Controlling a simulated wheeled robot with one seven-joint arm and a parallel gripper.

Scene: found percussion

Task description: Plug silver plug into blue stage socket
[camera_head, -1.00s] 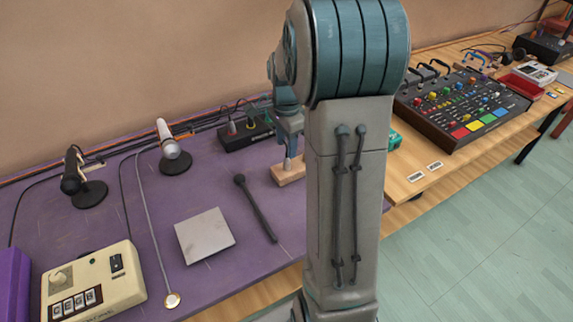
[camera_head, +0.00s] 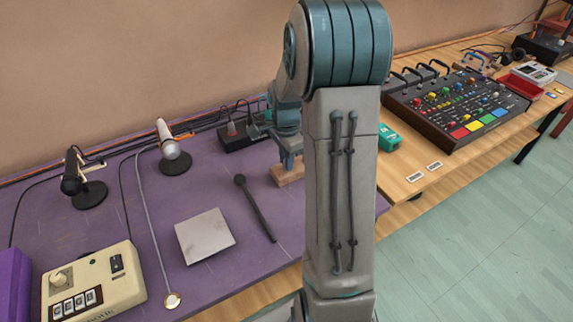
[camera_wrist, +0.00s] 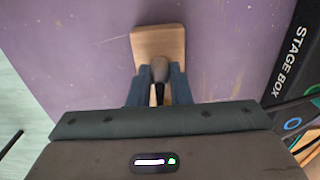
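The silver plug (camera_wrist: 160,70) stands in a small wooden block (camera_wrist: 158,38), which also shows in the head view (camera_head: 286,175). My gripper (camera_wrist: 160,84) is down at the block, with one finger on each side of the plug. The fingers lie very close to it; whether they press on it I cannot tell. In the head view my gripper (camera_head: 288,162) hides the plug. The black stage box (camera_wrist: 290,75) is at the right of the wrist view and behind the gripper in the head view (camera_head: 236,141). A blue-ringed socket (camera_wrist: 292,124) shows on it, partly behind cables.
A black stick with a round head (camera_head: 256,208) and a grey square plate (camera_head: 205,236) lie left of the block. Two microphones (camera_head: 85,190) (camera_head: 174,160) stand farther left. A cream drum machine (camera_head: 95,283) is at front left. A mixer (camera_head: 460,105) stands right.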

